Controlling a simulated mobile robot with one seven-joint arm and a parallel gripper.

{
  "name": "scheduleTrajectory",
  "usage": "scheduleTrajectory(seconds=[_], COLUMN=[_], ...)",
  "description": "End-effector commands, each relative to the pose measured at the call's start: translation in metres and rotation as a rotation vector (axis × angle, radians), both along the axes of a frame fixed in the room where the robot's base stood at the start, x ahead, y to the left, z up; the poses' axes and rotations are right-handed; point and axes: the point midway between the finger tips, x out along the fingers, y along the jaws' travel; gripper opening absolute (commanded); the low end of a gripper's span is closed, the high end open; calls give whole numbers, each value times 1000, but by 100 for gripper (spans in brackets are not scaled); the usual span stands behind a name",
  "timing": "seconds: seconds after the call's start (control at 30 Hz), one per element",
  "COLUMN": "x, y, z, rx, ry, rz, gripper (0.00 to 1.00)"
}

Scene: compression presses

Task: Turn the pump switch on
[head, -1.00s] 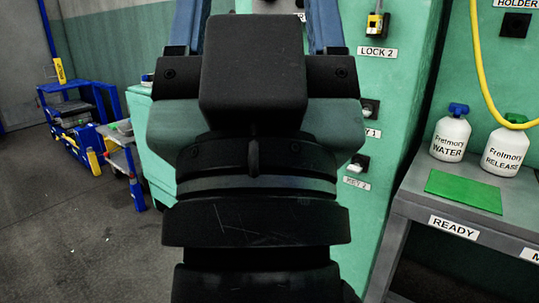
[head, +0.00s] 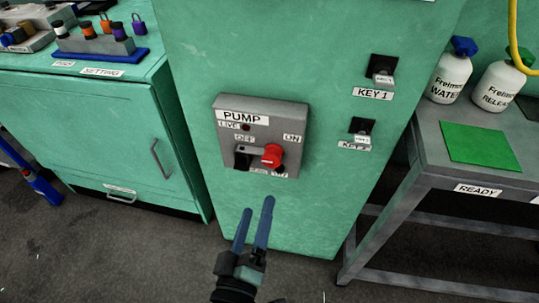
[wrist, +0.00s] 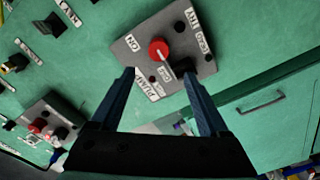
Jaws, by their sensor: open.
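The pump switch is a red round knob (head: 272,156) on a grey box (head: 228,105) fixed to the green cabinet front. The box carries PUMP, LIVE, OFF and ON labels. I cannot tell clearly which label the knob points to. My gripper (head: 258,205) is open and empty, below and in front of the box in the head view, apart from the knob. In the wrist view the red knob (wrist: 158,50) shows between and beyond the fingertips (wrist: 158,74), with a pale mark on its edge.
KEY 1 (head: 381,70) and KEY 2 (head: 362,128) switches stick out to the right of the box. A grey table (head: 440,155) with white bottles (head: 450,75) and a green mat (head: 480,145) stands at the right. A green cupboard (head: 80,125) with handles stands at the left.

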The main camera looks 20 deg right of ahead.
Motion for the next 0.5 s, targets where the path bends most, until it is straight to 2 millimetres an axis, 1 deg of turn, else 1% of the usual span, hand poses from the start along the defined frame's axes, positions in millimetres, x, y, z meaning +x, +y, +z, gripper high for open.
scheduleTrajectory(seconds=[0.17,0.5], x=[19,77], y=[-14,-53], z=[1,2], rx=[-6,-3], ry=[-2,-3], rz=[-5,-3], gripper=[79,79])
